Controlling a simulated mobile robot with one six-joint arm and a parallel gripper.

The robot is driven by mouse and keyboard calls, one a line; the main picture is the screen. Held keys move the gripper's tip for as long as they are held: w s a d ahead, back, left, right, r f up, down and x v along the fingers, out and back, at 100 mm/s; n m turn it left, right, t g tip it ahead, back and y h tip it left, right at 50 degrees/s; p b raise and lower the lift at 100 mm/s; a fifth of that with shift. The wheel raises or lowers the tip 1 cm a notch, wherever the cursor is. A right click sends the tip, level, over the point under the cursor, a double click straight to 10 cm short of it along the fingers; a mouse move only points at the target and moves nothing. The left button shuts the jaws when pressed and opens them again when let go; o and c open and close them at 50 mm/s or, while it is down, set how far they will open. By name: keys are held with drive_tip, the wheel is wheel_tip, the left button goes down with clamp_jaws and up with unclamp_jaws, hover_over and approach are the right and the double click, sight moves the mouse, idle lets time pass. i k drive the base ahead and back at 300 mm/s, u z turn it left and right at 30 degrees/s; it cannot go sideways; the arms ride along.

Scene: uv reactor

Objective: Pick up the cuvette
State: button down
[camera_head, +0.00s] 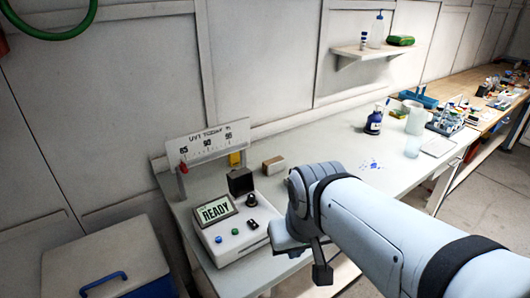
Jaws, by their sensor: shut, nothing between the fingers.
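I cannot make out a cuvette for certain in the head view; it may be too small to tell or hidden behind my arm. My gripper (322,273) shows only in part at the end of my pale blue arm, low over the front edge of the bench. It looks shut and empty. A white instrument (233,235) with a screen reading "READY" sits just left of it. A black block (240,182) stands behind that screen.
A white scale board (209,145) stands behind the instrument. A small tan box (273,165) lies beside it on the white bench (325,148). Blue bits (371,164) and a dark blue bottle (375,122) are farther right. A lidded bin (110,262) stands lower left.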

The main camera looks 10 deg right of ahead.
sight(251, 201)
drive_tip(key=u, duration=1.95)
drive_tip(key=k, duration=1.05)
drive_tip(key=z, duration=1.2)
drive_tip(key=i, duration=1)
drive_tip(key=z, duration=0.05)
